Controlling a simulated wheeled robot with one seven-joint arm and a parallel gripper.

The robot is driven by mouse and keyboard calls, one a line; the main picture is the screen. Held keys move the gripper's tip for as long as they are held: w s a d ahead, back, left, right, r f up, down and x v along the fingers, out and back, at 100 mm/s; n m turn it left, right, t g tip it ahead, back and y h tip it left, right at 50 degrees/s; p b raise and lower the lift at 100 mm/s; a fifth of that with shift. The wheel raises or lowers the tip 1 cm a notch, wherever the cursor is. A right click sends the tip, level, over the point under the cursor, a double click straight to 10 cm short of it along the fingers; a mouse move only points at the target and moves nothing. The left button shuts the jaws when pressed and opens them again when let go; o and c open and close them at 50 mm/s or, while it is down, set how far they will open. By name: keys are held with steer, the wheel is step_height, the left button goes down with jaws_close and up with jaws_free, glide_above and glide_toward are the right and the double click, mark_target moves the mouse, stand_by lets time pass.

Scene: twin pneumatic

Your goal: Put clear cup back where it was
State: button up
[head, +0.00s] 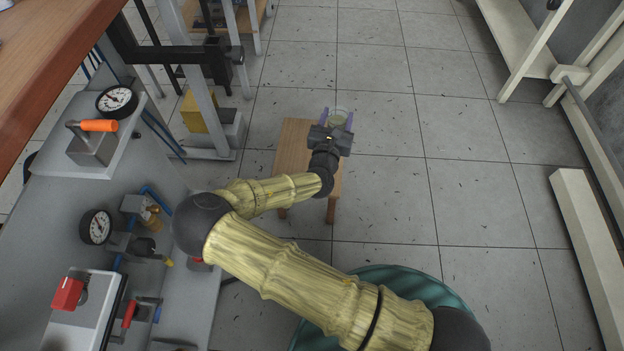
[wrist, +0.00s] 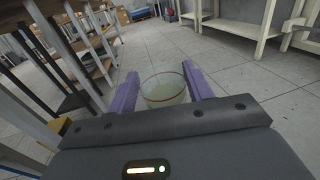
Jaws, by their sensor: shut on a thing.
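The clear cup (head: 340,114) is between the two purple fingers of my gripper (head: 338,118), at the end of my outstretched arm in the head view. In the wrist view the cup (wrist: 164,86) shows its round rim, with my gripper (wrist: 163,90) shut on it from both sides. In the head view the cup appears over or just past the right edge of a small wooden stool (head: 297,142); I cannot tell its height. The cup's lower part is partly hidden by my gripper.
A grey pneumatic bench with gauges (head: 117,101) and an orange-handled valve (head: 99,126) stands at the left. A teal round container (head: 400,275) is near the front. Tiled floor (head: 450,180) at the right is mostly clear.

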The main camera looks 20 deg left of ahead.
steer(key=s+a+f+b, duration=0.2)
steer(key=a+f+b, duration=0.4)
steer(key=f+b, duration=0.4)
steer(key=shift+s+a+f+y+b, duration=0.25)
steer(key=shift+s+f+y+b, duration=0.05)
steer(key=shift+s+f+b, duration=0.1)
steer(key=shift+f, duration=0.1)
step_height(320, 180, down, 6)
steer(key=b, duration=0.3)
steer(key=shift+b, duration=0.35)
step_height(320, 180, down, 4)
steer(key=b, duration=0.2)
steer(key=shift+b, duration=0.3)
